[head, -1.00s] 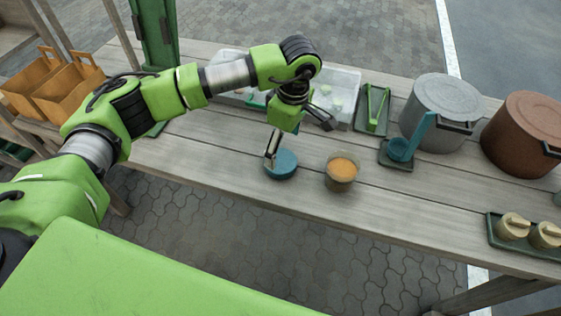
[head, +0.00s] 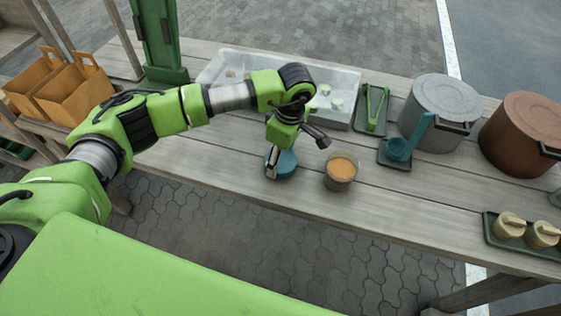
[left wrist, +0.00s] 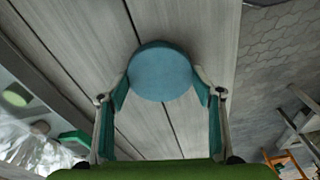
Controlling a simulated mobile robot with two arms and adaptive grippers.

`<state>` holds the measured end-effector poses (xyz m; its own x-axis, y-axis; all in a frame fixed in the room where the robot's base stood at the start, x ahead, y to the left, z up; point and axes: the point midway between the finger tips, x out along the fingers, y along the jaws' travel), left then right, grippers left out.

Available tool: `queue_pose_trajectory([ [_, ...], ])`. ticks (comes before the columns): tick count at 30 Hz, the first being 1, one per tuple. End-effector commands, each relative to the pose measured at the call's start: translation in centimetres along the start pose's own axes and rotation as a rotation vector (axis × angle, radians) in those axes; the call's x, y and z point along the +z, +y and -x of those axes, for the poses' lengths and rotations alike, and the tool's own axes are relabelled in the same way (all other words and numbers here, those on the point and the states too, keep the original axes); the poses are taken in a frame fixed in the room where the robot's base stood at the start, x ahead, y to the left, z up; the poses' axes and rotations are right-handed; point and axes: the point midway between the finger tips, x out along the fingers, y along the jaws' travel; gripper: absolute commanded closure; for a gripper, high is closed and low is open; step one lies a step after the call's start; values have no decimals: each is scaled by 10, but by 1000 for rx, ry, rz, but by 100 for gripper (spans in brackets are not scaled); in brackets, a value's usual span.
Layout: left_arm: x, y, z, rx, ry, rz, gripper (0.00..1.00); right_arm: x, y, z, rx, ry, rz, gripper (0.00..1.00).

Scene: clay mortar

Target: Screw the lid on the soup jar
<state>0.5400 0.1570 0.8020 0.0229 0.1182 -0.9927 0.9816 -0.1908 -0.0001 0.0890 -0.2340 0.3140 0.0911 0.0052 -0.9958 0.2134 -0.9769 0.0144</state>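The lid (head: 287,163) is a round blue disc lying on the wooden table. In the left wrist view the lid (left wrist: 162,70) sits between my left gripper's fingertips. My left gripper (head: 274,163) points down over the lid; in the wrist view its fingers (left wrist: 162,90) are spread, one on each side of the lid, with teal pads close to its rim. I see no clear grip on it. The soup jar (head: 340,173), a clear jar with orange soup, stands uncovered just right of the lid. My right gripper is not in view.
A clear tray (head: 345,112) lies behind my arm. Green tongs (head: 376,108), a blue ladle (head: 400,149), a grey pot (head: 440,106) and a brown pot (head: 525,125) stand to the right. The tabletop (head: 410,200) right of the jar is clear.

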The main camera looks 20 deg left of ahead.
Motion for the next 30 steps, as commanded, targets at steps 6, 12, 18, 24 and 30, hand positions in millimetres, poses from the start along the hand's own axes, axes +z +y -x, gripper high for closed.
queue_pose_trajectory([
  [6,0,0,1,0,0,0,51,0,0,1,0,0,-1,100],
  [12,-2,0,16,2,0,0,51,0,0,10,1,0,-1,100],
  [18,-1,-10,53,1,0,-5,51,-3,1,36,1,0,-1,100],
  [24,11,-45,102,2,0,-6,51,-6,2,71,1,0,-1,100],
  [30,32,-89,120,0,-1,-6,51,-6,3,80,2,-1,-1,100],
])
